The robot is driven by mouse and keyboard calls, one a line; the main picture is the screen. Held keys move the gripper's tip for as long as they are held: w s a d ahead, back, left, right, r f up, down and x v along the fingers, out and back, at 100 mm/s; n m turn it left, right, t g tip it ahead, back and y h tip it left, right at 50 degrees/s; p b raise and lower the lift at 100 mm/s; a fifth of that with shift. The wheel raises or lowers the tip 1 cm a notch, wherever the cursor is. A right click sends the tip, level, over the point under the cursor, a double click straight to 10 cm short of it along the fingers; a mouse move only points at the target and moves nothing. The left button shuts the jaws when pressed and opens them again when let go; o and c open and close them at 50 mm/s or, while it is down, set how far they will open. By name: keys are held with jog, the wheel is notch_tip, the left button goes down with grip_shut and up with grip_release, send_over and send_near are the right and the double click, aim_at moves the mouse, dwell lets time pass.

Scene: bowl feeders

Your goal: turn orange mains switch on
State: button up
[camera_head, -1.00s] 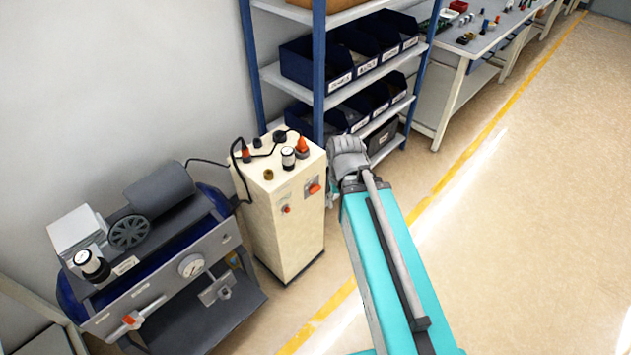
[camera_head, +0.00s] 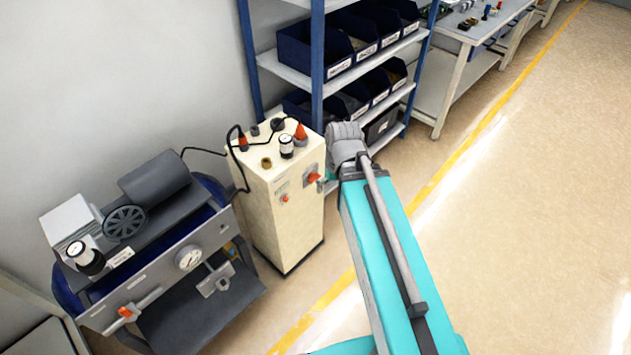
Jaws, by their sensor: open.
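A cream cabinet (camera_head: 290,231) stands against the wall in the head view.
On the cabinet top are orange-tipped fittings (camera_head: 300,132), a black-and-white cylinder (camera_head: 286,147) and black cables. A compressor unit (camera_head: 150,260) stands left. A blue-framed shelf (camera_head: 317,75) with dark bins is close behind. Open floor (camera_head: 520,230) lies to the right.

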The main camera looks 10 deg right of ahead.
jog(key=w+a+f+n+t+y+b, duration=0.25)
jog(key=w+f+y+b, duration=0.2)
jog(key=f+b, duration=0.8)
jog(key=n+t+y+b, duration=0.45)
jog(key=t+b, duration=0.75)
jog(key=b, duration=2.2)
send_near(317, 179)
jog(key=v, duration=0.3)
jog(key=shift+w+f+y, duration=0.15)
jog(key=shift+y, duration=0.25)
jog(key=shift+w, duration=0.15)
jog(key=x, duration=1.3)
jog(key=shift+w+a, duration=0.2)
